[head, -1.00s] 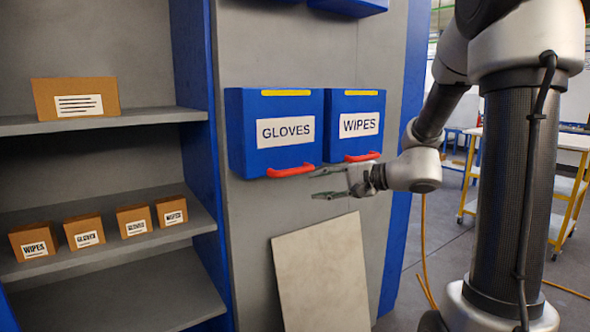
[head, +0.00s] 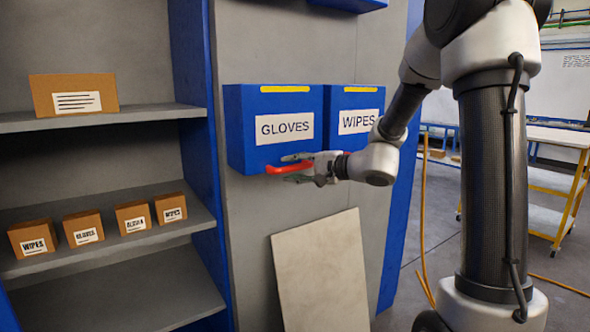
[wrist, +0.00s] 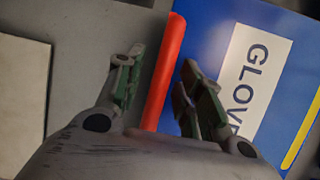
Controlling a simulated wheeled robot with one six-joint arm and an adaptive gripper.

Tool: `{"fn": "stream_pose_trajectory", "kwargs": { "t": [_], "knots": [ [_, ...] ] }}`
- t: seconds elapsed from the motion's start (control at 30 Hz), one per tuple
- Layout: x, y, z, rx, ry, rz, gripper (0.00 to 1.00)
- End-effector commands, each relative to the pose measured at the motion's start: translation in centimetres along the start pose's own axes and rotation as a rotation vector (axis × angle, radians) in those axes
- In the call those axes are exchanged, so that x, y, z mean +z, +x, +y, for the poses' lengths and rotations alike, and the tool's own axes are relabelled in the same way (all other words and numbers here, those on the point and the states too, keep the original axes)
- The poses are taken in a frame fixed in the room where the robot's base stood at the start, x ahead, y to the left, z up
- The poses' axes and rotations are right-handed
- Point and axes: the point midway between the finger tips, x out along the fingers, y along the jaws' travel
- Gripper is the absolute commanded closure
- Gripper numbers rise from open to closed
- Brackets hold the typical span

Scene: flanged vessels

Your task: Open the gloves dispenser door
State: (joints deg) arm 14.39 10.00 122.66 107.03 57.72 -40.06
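The blue gloves dispenser (head: 245,138) hangs on the grey wall panel, with a white GLOVES label and a red handle (head: 289,169) along its bottom front edge. Its door looks closed. My gripper (head: 292,168) is at the handle, its fingers open. In the wrist view the red handle (wrist: 165,75) runs between the two separated fingertips of my gripper (wrist: 158,75), with a gap visible on both sides. The GLOVES label (wrist: 253,80) shows at the right there.
The blue wipes dispenser (head: 354,97) stands right beside it, partly hidden by my arm. A pale panel (head: 320,275) leans on the wall below. Shelves with small brown boxes (head: 83,228) are at the left. A yellow-framed cart (head: 570,180) stands at the right.

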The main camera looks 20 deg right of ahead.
Motion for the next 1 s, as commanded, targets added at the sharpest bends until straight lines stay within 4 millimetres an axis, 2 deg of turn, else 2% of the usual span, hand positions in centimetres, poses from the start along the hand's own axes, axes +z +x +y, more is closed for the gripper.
{"fn": "stream_pose_trajectory", "kwargs": {
  "t": [0.03,0.23,0.67,1.0],
  "knots": [
    [0.0,0.0,0.0,0.0,0.0,0.0,0.63],
    [0.0,0.0,0.0,0.0,0.0,0.0,0.99],
    [-0.1,-0.5,0.1,0.003,-0.003,-0.028,1.0],
    [-0.5,-3.2,0.7,0.019,-0.04,-0.223,1.0]
  ]
}}
